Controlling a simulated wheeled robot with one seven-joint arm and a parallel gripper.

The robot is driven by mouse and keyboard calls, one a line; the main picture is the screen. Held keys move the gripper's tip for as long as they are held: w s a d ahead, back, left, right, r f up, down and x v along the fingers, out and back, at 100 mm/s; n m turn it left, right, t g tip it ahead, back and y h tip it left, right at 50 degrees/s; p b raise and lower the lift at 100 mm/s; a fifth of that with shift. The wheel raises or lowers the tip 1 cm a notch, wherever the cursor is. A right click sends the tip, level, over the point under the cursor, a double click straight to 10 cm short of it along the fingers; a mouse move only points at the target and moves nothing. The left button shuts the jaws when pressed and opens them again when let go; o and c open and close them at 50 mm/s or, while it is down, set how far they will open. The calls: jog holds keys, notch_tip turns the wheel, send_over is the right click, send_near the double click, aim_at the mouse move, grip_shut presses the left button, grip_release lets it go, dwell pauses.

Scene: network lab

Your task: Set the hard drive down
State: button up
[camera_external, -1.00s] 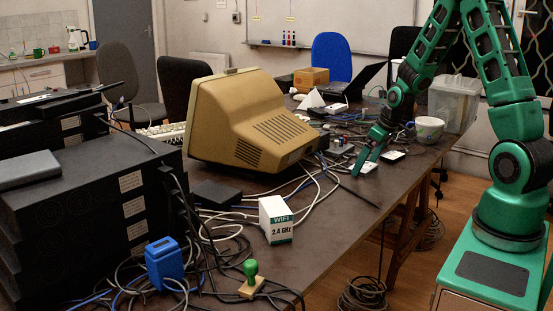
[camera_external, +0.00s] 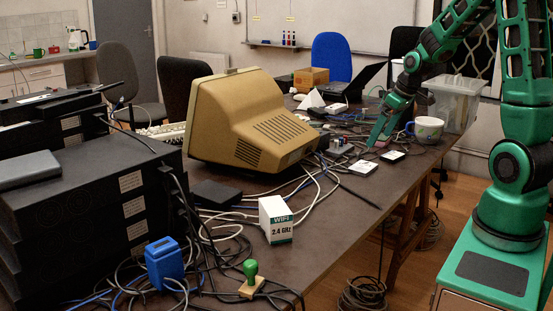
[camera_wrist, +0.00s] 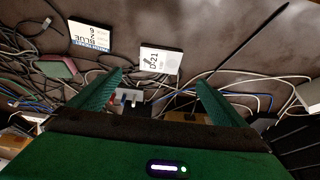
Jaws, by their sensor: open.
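A flat pale drive (camera_external: 363,168) lies on the table to the right of the old beige monitor. In the wrist view the drive, with a handwritten label reading D-21 (camera_wrist: 161,60), lies flat beyond the fingertips. A second flat box with a white label (camera_external: 392,155) lies just behind it; its label (camera_wrist: 90,35) shows BLUE in the wrist view. I take the D-21 one to be the hard drive. My gripper (camera_external: 378,143) is open and empty, above the table and behind the D-21 drive, apart from it. Both fingers (camera_wrist: 158,85) show wide apart in the wrist view.
Cables (camera_external: 300,190) cover much of the table around the monitor (camera_external: 250,120). A mug (camera_external: 428,129) and a clear bin (camera_external: 456,102) stand behind, at right. A Wi-Fi box (camera_external: 275,220) stands in front. The table is bare toward the right front edge.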

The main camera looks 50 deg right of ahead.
jog(key=s+a+r+m+g, duration=0.1)
jog(key=s+a+r+m, duration=0.1)
jog(key=s, duration=0.7)
jog(key=s+a+r+m+g, duration=0.2)
jog(key=s+a+r, duration=0.1)
jog(key=s, duration=0.6)
jog(key=s+a+r+m+g, duration=0.1)
jog(key=s+a+r+m, duration=0.1)
jog(key=s, duration=0.7)
jog(key=shift+s+a+r+g, duration=0.3)
jog(key=shift+s+a+r, duration=0.05)
jog(key=shift+s, duration=0.05)
